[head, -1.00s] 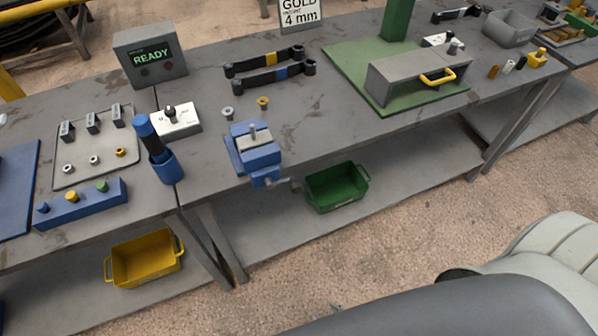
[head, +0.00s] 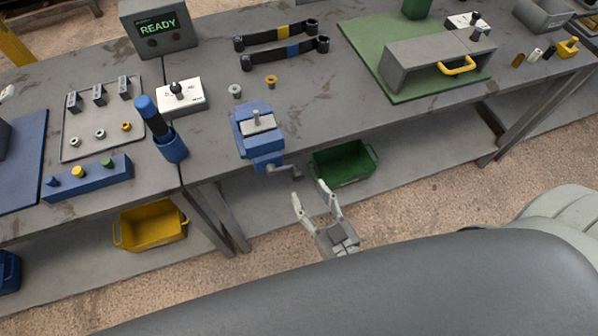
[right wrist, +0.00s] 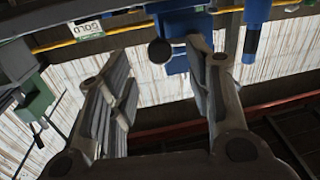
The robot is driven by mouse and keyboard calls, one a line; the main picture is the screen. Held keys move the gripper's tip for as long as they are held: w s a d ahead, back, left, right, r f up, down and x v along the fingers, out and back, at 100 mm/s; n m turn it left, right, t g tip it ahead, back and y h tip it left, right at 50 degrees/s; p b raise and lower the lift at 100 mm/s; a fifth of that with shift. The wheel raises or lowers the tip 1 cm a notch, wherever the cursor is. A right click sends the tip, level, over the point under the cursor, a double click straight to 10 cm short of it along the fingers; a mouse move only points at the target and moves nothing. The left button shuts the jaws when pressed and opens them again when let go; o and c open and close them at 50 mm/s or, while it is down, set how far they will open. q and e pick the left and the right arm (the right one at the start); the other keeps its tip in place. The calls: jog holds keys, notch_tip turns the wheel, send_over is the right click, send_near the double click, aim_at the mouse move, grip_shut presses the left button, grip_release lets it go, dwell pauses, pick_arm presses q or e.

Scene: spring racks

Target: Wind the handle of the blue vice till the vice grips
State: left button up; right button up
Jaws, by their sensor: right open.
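The blue vice (head: 258,140) is fixed at the front edge of the grey bench, with a small metal piece (head: 257,121) standing in its top. Its grey crank handle (head: 285,172) sticks out at the front below the bench top. My right gripper (head: 309,189) is open and empty, just in front of and below the handle, apart from it in the head view. In the right wrist view, the open fingers frame a dark round knob (right wrist: 160,51), likely the handle's end, with the blue vice body (right wrist: 180,22) behind it. My left gripper is not in view.
A green bin (head: 343,165) sits on the lower shelf just behind my right gripper, and a yellow bin (head: 150,228) further left. A blue holder (head: 171,148) with a dark tool stands left of the vice. Two small nuts lie behind the vice.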

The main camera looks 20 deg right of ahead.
aim_at(300, 180)
jog(key=w, duration=0.4)
jog(key=w+a+p, duration=0.1)
jog(key=w, duration=0.1)
jog(key=shift+w, duration=0.2)
grip_shut()
jog(key=shift+f, duration=0.1)
jog(key=shift+f, duration=0.1)
